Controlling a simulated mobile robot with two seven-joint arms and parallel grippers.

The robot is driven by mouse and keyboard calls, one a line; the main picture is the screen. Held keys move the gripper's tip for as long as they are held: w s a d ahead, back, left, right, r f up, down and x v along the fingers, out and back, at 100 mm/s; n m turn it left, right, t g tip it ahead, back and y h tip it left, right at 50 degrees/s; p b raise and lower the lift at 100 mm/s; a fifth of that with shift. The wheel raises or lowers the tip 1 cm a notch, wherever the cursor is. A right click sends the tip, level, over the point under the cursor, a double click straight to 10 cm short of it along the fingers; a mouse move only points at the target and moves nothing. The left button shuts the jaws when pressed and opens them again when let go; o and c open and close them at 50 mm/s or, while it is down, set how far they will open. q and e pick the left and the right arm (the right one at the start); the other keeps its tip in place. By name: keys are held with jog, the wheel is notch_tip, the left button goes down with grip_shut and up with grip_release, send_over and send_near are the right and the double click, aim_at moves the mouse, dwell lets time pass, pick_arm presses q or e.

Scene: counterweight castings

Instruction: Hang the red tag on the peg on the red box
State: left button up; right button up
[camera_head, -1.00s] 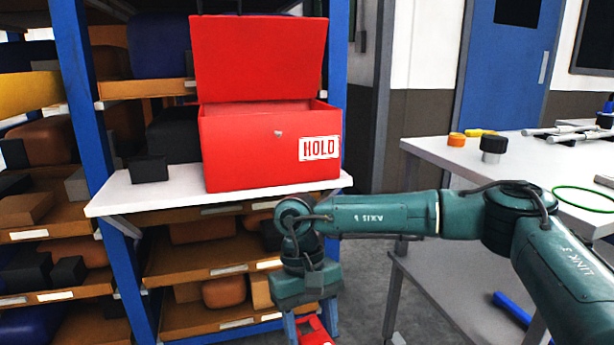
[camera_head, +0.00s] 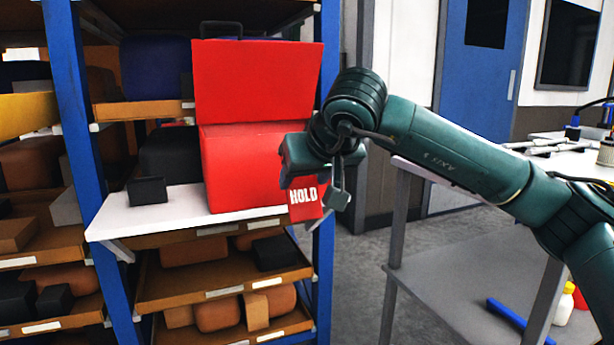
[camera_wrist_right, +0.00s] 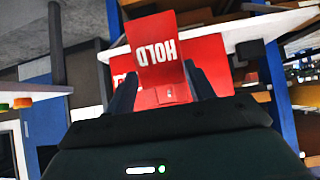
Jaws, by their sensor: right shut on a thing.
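The red box (camera_head: 245,165) stands on a white shelf board with its red lid (camera_head: 258,82) raised. In the head view the peg is hidden. My left gripper is out of view.
The white shelf board (camera_head: 150,213) also carries a small black block (camera_head: 148,190) left of the box. A blue rack post (camera_head: 326,120) stands just right of the box. Loaded shelves lie below and left. A grey worktable (camera_head: 470,265) stands at right.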

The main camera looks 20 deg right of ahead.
jog(key=shift+w+r, duration=0.15)
jog(key=shift+w, duration=0.35)
jog(key=shift+w+p, duration=0.35)
jog(key=shift+w, duration=0.65)
pick_arm(q)
jog(key=p, duration=0.2)
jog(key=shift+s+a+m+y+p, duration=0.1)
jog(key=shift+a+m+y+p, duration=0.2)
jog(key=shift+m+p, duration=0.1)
pick_arm(e)
jog(key=w+f, duration=0.1)
jog(key=w, duration=0.5)
jog(key=shift+w+a+f, duration=0.15)
jog(key=shift+w+f, duration=0.1)
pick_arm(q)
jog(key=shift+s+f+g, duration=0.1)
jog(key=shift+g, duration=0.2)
pick_arm(e)
jog(key=o, duration=1)
jog(key=shift+o, duration=0.2)
